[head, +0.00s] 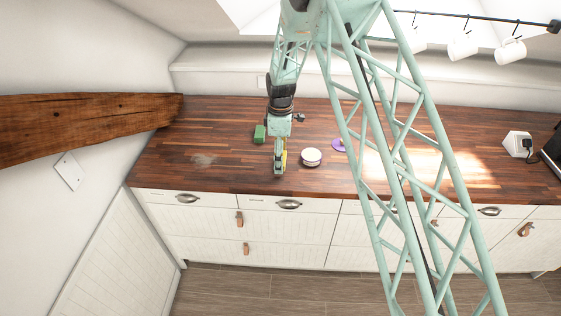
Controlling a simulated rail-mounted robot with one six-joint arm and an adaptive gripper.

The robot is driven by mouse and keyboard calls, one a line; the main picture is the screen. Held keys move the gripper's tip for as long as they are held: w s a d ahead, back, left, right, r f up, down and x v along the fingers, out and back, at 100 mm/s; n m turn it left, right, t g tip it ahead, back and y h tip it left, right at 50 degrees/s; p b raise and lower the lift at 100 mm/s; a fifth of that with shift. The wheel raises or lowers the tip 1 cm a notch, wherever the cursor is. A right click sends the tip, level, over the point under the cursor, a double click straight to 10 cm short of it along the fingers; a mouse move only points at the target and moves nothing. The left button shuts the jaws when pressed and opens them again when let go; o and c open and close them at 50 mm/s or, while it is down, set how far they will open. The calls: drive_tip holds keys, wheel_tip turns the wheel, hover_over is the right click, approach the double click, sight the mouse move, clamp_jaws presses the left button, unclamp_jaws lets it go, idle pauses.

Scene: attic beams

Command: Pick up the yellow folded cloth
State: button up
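A thin yellow strip (285,157) shows along the right side of my gripper (279,171) in the head view. It may be the yellow folded cloth, but most of it is hidden behind the gripper, so I cannot tell its shape. My gripper points down over the front part of the dark wooden counter. I see it edge-on, and its fingers are too small and overlapped to tell whether they are open or shut. I cannot tell whether it touches the yellow thing.
A green block-like item (259,133) lies left of my gripper. A round white-topped item (311,157) stands close on its right, with a purple item (338,145) beyond. The wooden counter (225,125) is clear at left. A brown beam (85,125) juts in from the left.

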drive_tip(key=shift+c, duration=0.3)
drive_tip(key=c, duration=0.8)
drive_tip(key=shift+r, duration=0.2)
drive_tip(key=shift+r+b, duration=0.3)
drive_tip(key=shift+r, duration=1.15)
drive_tip(key=shift+s+r, duration=0.15)
drive_tip(key=s+d, duration=0.1)
drive_tip(key=s, duration=0.4)
drive_tip(key=s+d+r+b, duration=0.1)
drive_tip(key=s+d, duration=0.1)
drive_tip(key=s, duration=0.3)
drive_tip(key=s+d+b, duration=0.1)
drive_tip(key=s, duration=0.4)
drive_tip(key=shift+d+r, duration=0.2)
